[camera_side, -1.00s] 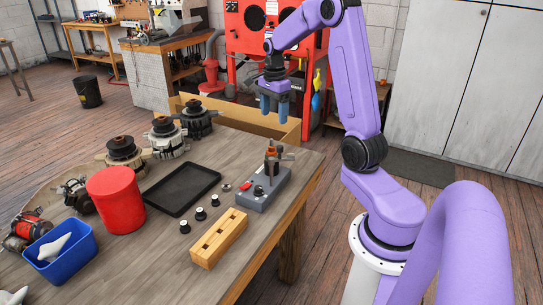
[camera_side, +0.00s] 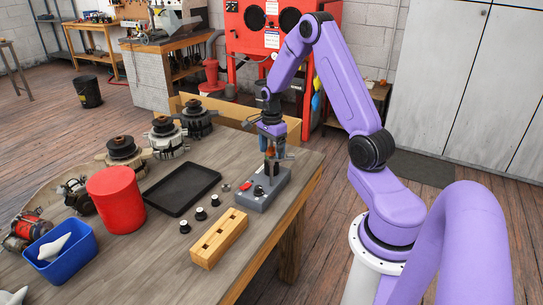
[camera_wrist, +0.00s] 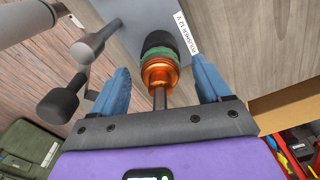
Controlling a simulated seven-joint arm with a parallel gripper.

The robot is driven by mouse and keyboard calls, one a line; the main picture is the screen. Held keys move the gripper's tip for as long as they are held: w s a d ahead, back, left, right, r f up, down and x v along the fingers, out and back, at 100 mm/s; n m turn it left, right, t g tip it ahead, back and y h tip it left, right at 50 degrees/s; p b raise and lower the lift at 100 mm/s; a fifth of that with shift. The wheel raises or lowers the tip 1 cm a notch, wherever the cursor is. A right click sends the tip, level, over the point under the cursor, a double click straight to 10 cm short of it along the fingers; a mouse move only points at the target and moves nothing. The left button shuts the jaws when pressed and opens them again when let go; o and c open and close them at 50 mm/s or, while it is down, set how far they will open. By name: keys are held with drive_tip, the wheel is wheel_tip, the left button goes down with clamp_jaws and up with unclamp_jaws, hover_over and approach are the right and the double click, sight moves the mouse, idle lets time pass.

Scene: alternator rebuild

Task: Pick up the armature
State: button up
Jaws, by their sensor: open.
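The armature (camera_side: 270,154), with an orange-copper section and a dark lower part, stands upright on the grey polisher (camera_side: 266,199) near the table's right edge. In the wrist view the armature (camera_wrist: 160,73) shows its shaft, copper part, green band and black far end. My gripper (camera_wrist: 161,66) is open, pointing down over it. Its blue fingers are on either side of the armature, with a visible gap on each side in the wrist view. The fingers partly hide the armature in the side view. The polisher's label (camera_wrist: 188,33) reads "POLISHER 12 V".
A grey arm with dark ends (camera_wrist: 85,60) stands left of the fingers in the wrist view. On the table are a black tray (camera_side: 181,211), a wooden block with holes (camera_side: 219,238), several small black-topped parts, a red canister (camera_side: 115,199), a blue bin (camera_side: 62,265) and alternator parts (camera_side: 122,150).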

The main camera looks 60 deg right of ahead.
drive_tip(key=shift+f, duration=0.8)
clamp_jaws()
